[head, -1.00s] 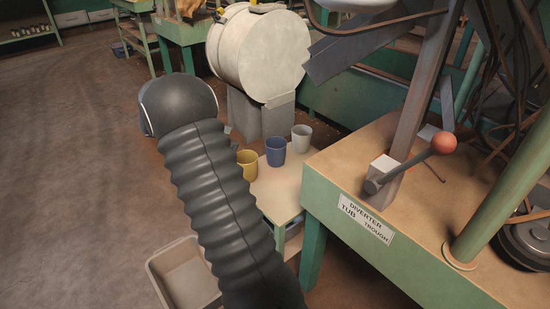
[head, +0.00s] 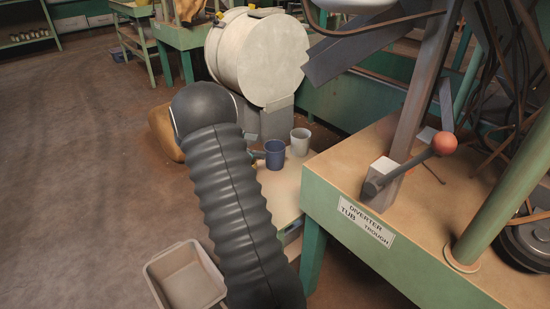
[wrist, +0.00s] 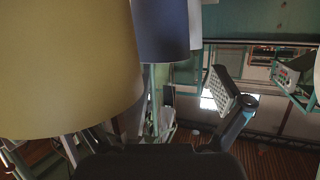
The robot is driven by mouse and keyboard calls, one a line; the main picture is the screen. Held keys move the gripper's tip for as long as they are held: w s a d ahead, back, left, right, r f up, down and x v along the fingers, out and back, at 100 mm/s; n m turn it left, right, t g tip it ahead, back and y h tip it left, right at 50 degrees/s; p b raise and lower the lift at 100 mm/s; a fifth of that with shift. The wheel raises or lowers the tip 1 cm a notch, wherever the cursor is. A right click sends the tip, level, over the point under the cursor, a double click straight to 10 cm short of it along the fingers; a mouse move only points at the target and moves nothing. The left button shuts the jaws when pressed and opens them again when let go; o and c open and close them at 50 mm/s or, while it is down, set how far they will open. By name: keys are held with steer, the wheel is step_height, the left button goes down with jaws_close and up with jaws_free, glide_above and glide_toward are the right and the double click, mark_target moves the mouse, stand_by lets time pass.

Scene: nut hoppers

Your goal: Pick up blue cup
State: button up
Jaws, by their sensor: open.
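The blue cup (head: 275,155) stands upright on a small low table (head: 281,193) in the head view. In the wrist view the blue cup (wrist: 163,30) is at the top middle. My gripper (head: 258,154) is mostly hidden behind my arm; a dark fingertip shows just left of the blue cup. In the wrist view one finger with a grey pad reaches up, right of and below the blue cup, and the gripper is open. The other finger is not clear. Nothing is seen held.
A yellow cup (wrist: 65,65) fills the wrist view's left side, very close; my arm hides it in the head view. A pale cup (head: 300,141) stands right of the blue one. A green bench (head: 335,208) is at right, a drum (head: 250,60) behind, a bin (head: 185,277) on the floor.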

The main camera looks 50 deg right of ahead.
mark_target(271, 146)
steer(key=x, duration=0.4)
steer(key=shift+s+d, duration=0.2)
steer(key=shift+d, duration=0.2)
steer(key=c, duration=0.9)
steer(key=shift+r, duration=0.15)
